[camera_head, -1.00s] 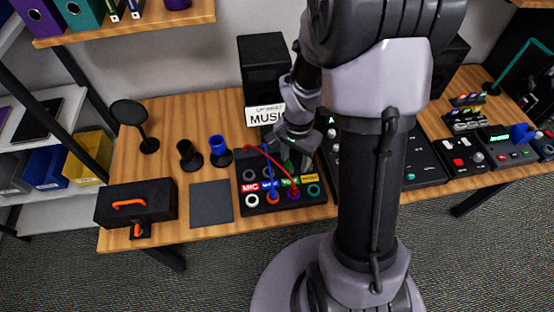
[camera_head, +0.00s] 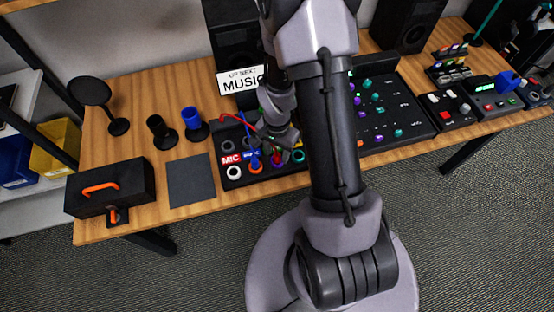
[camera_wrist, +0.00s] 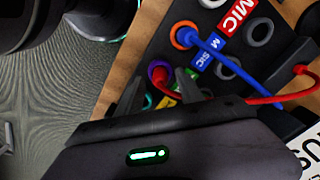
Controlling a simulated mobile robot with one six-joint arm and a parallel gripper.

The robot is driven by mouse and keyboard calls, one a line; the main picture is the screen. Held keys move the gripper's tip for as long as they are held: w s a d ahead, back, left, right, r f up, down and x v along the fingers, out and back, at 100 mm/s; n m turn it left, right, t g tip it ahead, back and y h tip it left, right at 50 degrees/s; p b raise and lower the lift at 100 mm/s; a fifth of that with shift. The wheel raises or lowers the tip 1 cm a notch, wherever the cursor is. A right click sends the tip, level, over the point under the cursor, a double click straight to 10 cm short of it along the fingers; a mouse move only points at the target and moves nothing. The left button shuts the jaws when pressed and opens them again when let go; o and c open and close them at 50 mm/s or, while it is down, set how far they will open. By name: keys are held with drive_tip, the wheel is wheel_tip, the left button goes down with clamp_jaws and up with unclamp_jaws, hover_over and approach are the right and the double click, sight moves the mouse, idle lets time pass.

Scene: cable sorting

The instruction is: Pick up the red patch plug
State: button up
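The red patch plug (camera_wrist: 160,75) sits in a purple-ringed socket of the black patch panel (camera_head: 243,181). Its red cable (camera_wrist: 225,97) runs right in the wrist view and arcs behind the panel in the head view (camera_head: 238,119). A blue plug (camera_wrist: 187,38) sits in the orange-ringed socket beside it. My gripper (camera_wrist: 158,92) is open, with one finger on each side of the red plug in the wrist view. Whether the fingers touch it I cannot tell. In the head view my gripper (camera_head: 270,148) is low over the panel and partly hides the plug.
A dark flat pad (camera_head: 190,180) and a black case with an orange handle (camera_head: 108,190) lie left of the panel. A black cup (camera_head: 160,132) and a blue cup (camera_head: 194,124) stand behind. A mixer (camera_head: 395,112) is to the right. A MUSIC sign (camera_head: 241,80) stands behind the panel.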

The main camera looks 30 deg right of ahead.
clamp_jaws()
